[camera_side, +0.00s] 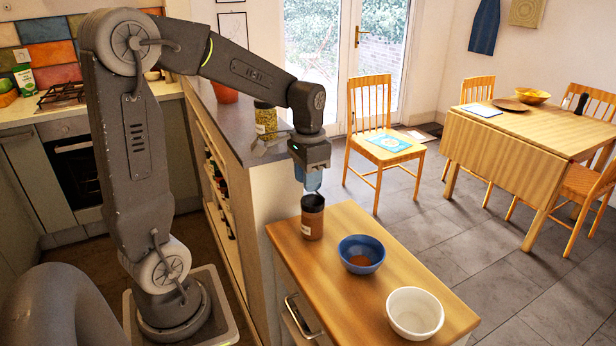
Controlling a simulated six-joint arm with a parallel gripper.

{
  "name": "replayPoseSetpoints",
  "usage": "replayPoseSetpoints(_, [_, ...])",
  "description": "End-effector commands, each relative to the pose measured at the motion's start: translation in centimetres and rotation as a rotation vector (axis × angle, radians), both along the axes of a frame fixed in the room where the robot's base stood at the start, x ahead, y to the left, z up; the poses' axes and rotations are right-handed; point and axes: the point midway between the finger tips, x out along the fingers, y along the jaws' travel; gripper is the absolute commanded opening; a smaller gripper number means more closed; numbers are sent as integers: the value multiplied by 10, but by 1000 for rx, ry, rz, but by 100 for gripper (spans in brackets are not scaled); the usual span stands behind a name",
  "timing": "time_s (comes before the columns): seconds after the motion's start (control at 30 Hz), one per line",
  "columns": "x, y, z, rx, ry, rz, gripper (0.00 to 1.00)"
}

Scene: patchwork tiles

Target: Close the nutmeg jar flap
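The nutmeg jar (313,222), brown with a pale label, stands upright at the far left end of the wooden counter. Its top is dark; the flap is too small to make out clearly, and I cannot tell how far it is open. My gripper (313,186) points down just above the jar, its bluish fingers close over the jar's top. I cannot tell whether the fingers touch the jar or whether they are open or shut.
A blue bowl (361,254) with brown powder stands right of the jar, and a white bowl (414,312) stands nearer the front. A yellow-green jar (266,122) stands on the grey shelf top (232,112) behind. Bare wood lies in front of the jar.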

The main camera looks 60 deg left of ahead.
Motion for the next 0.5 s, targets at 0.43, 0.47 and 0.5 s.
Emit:
replayPoseSetpoints(0.43, [0,0,1,0,-2,0,0])
replayPoseSetpoints(0.47, [0,0,0,0,-5,0,0])
replayPoseSetpoints(0.5, [-1,0,0,-1,-14,0,0])
